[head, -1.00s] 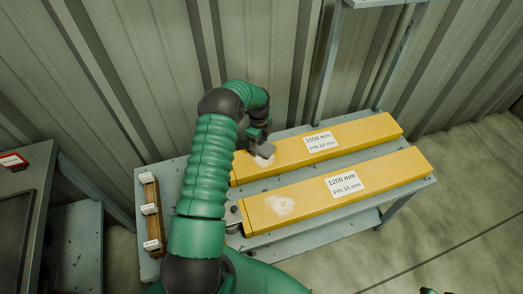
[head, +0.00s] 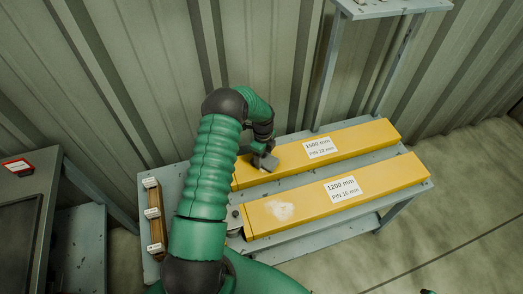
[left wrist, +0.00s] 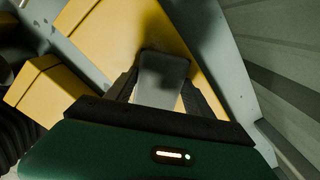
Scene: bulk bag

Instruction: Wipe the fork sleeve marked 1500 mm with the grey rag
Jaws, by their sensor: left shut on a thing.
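The fork sleeve marked 1500 mm (head: 355,140) is the rear of two long yellow sleeves lying on a grey bench. My left gripper (head: 262,152) is at its left end, shut on the grey rag (head: 267,163). The rag is at the sleeve's top face; the head view does not clearly show contact. In the left wrist view the rag (left wrist: 161,82) sits between the fingers, over yellow sleeve (left wrist: 120,35). The sleeve face under the rag is hidden. The right gripper does not show.
The sleeve marked 1200 mm (head: 380,185) lies in front, parallel, with a pale smudge near its left end. A wooden rack (head: 154,215) with white tags stands at the bench's left. A corrugated wall is behind, and a shelf (head: 390,8) is above right.

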